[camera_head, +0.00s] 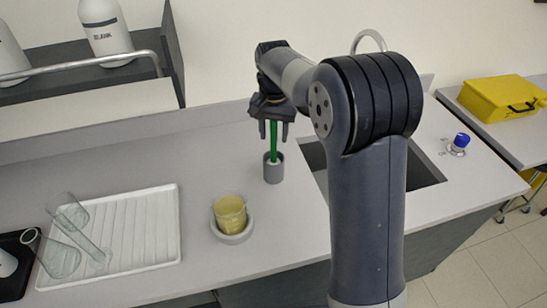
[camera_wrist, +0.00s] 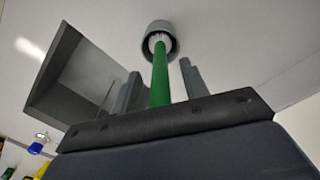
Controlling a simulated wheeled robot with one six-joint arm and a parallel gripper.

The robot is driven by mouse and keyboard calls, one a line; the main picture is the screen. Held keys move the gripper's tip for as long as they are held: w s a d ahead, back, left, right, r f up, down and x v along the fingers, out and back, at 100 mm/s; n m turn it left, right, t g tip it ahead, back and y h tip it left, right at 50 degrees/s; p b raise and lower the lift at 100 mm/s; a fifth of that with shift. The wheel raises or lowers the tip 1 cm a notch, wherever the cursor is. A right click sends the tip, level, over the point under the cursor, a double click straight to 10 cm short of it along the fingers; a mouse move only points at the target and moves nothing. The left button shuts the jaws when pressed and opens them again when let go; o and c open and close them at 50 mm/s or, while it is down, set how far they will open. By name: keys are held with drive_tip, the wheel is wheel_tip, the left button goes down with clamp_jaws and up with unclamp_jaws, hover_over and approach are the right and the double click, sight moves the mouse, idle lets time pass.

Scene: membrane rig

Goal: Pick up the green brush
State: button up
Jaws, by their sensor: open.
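The green brush (camera_head: 273,136) stands upright in a small grey cup (camera_head: 274,173) on the counter. In the wrist view the brush's green handle (camera_wrist: 160,78) runs from the cup (camera_wrist: 159,31) back to my gripper, with white bristles inside the cup's mouth. My gripper (camera_head: 272,132) points down above the cup, and its open fingers stand on either side of the handle. In the wrist view the gripper's fingers (camera_wrist: 160,84) show gaps to the handle. The handle's upper end is hidden by the gripper body.
A sink (camera_head: 425,168) lies right of the cup. A yellowish beaker (camera_head: 230,212) sits in a round grey holder in front of it. A white draining tray (camera_head: 150,235) with glassware lies left. A blue-capped bottle (camera_head: 460,142) stands beyond the sink.

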drive_tip(key=shift+f, duration=0.55)
clamp_jaws()
